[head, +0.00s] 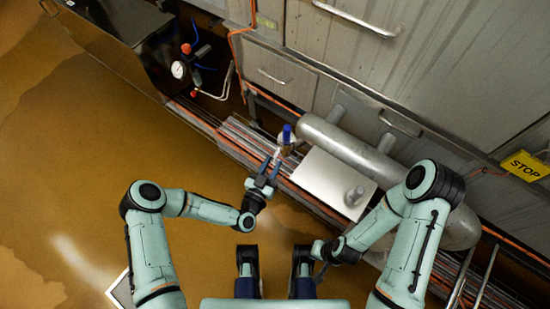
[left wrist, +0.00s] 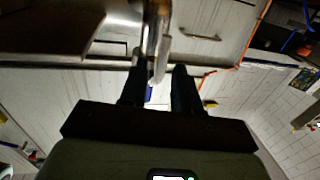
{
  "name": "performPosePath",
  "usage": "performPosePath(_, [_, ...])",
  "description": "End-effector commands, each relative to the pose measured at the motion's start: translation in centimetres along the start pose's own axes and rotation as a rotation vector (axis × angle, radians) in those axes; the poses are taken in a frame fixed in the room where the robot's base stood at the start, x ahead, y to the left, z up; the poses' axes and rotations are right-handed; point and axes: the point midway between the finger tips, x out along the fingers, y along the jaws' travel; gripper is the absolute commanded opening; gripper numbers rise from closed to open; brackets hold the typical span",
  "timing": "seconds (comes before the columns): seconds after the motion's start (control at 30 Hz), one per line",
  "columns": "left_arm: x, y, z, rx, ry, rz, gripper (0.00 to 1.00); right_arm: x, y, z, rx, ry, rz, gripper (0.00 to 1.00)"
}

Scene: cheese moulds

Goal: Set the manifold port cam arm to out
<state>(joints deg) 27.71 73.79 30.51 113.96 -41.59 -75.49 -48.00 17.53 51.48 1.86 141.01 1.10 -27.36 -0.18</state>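A small fitting with a blue top (head: 287,133) stands at the left end of the large grey pipe; it looks like the manifold port, with a pale lever (head: 276,154) reaching down from it. My left gripper (head: 269,167) is at the lever's lower end, fingers apart. In the left wrist view the left gripper (left wrist: 160,85) has a gap between its dark fingers, with a shiny metal piece (left wrist: 160,45) and a bit of blue (left wrist: 149,92) showing there. I cannot tell whether the fingers touch it. My right gripper (head: 319,262) is low near my body, its fingers unclear.
A large grey pipe (head: 345,145) and a white box (head: 333,182) with a round stub lie right of the fitting. Grey cabinets with handles stand behind. A pressure gauge (head: 178,69) is at upper left. A yellow STOP sign (head: 525,165) hangs at right. The brown floor at left is clear.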

Motion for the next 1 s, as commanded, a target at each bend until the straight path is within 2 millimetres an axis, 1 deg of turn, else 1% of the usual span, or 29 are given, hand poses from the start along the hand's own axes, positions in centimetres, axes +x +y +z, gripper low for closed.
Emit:
performPosePath(0.03, [0.8,0.0,0.1,0.000,0.001,0.000,0.32,0.2,0.1,-0.2,0.001,0.006,0.000,0.00])
performPosePath(0.1, [1.7,0.0,0.1,0.001,0.001,0.000,0.32,0.3,0.1,-0.5,0.001,0.012,0.001,0.00])
performPosePath(0.2, [2.6,0.0,0.1,0.000,0.000,0.000,0.32,0.5,0.2,-0.7,0.002,0.018,0.001,0.00])
performPosePath(0.33, [3.0,0.0,0.1,0.000,-0.001,0.001,0.32,0.5,0.2,-0.8,0.002,0.022,0.001,0.00])
performPosePath(0.57, [3.0,0.0,0.0,0.000,-0.001,0.001,0.32,0.5,0.2,-0.8,0.002,0.022,0.001,0.00])
performPosePath(0.67, [3.0,0.0,0.0,0.000,-0.001,0.001,0.02,0.5,0.2,-0.8,0.002,0.022,0.001,0.00])
performPosePath(0.7, [3.0,0.0,0.0,0.000,-0.001,0.001,0.00,0.5,0.2,-0.8,0.002,0.022,0.001,0.00])
performPosePath(1.0, [2.9,-0.2,-0.1,0.003,-0.013,0.001,0.00,0.2,0.1,-0.4,0.001,0.011,0.000,0.00])
